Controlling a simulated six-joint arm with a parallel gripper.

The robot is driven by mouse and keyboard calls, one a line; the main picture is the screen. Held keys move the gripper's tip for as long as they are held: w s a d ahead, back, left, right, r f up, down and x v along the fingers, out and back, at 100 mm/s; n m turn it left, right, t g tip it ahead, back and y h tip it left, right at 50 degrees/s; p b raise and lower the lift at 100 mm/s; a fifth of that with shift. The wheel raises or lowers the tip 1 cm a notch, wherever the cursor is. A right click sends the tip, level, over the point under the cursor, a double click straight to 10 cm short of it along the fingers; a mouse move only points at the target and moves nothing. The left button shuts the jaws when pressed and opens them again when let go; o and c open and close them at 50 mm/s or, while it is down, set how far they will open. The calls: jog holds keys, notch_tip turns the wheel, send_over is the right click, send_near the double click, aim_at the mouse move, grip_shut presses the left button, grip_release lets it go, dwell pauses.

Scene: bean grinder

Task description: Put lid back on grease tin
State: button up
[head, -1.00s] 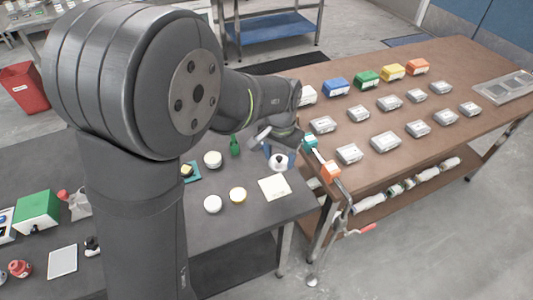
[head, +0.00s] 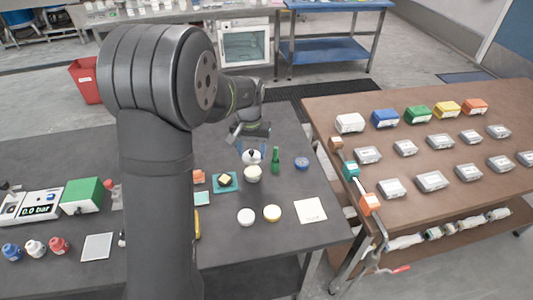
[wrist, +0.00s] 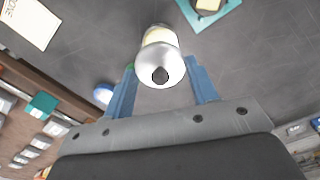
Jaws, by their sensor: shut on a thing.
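My gripper (head: 251,150) is shut on a white, silvery round lid (head: 252,157) with a dark knob or hole at its middle. In the wrist view the lid (wrist: 160,72) sits between the two blue fingers. A pale round tin (head: 253,174) stands on the dark bench just in front of the lid in the head view; it is probably the grease tin. In the wrist view a cream-coloured tin (wrist: 159,35) shows just beyond the lid, partly hidden by it. I cannot tell whether lid and tin touch.
A green bottle (head: 275,160) stands close on the right, with a blue round item (head: 302,163) beyond it. A teal pad (head: 227,183) with a yellow block lies left. A white disc (head: 246,217), a yellow-rimmed disc (head: 272,213) and a paper (head: 310,210) lie in front.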

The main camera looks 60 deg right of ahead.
aim_at(253, 172)
jog(key=shift+f, duration=3.1)
jog(key=shift+f, duration=0.2)
jog(key=o, duration=1.5)
jog(key=shift+r, duration=3.55)
grip_shut()
